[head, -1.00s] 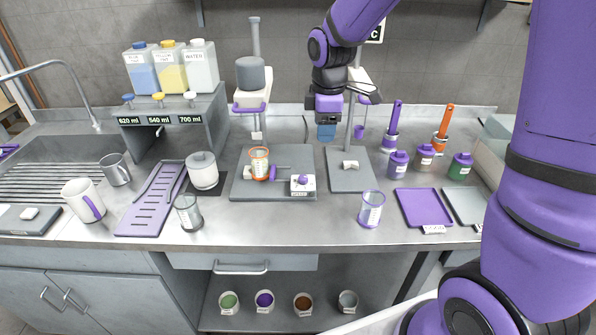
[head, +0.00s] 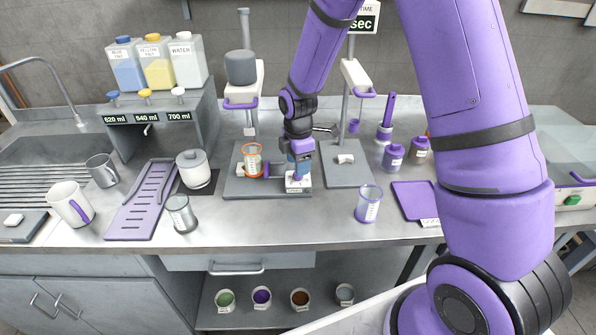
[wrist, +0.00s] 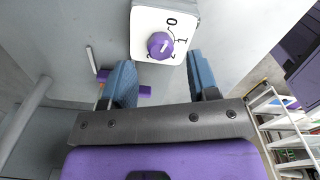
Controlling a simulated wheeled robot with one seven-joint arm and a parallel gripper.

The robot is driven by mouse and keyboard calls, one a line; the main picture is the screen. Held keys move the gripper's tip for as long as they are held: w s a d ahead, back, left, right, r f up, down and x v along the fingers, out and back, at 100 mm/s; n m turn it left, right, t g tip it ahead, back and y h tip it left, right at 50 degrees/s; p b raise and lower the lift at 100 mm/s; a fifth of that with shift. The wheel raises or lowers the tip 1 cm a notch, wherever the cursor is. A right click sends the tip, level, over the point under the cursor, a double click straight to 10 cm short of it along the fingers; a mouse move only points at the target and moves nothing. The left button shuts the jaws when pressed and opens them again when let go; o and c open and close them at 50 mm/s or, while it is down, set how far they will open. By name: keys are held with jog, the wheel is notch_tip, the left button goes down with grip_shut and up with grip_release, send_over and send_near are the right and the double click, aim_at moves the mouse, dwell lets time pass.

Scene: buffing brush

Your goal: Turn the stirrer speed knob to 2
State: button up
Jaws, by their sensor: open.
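The stirrer speed knob (wrist: 160,45) is a round purple knob on a white dial box (wrist: 148,20) in the wrist view. The numerals 0 and 1 can be read beside it; the lower marks are partly hidden by the knob and too small to read surely. My gripper (wrist: 160,76) is open, its two blue fingers apart and empty, with the knob ahead between their lines. In the head view my gripper (head: 301,166) points down over the dial box (head: 298,187) on the stirrer's grey base plate (head: 240,188), hiding the knob.
An orange-rimmed beaker (head: 253,160) stands on the base plate left of my gripper. A second stand's grey plate (head: 347,175) is close on the right. A purple-rimmed beaker (head: 368,204) stands in front of it. The counter in front of the dial box is clear.

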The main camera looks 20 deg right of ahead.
jog(key=shift+f, duration=1.75)
jog(key=c, duration=0.9)
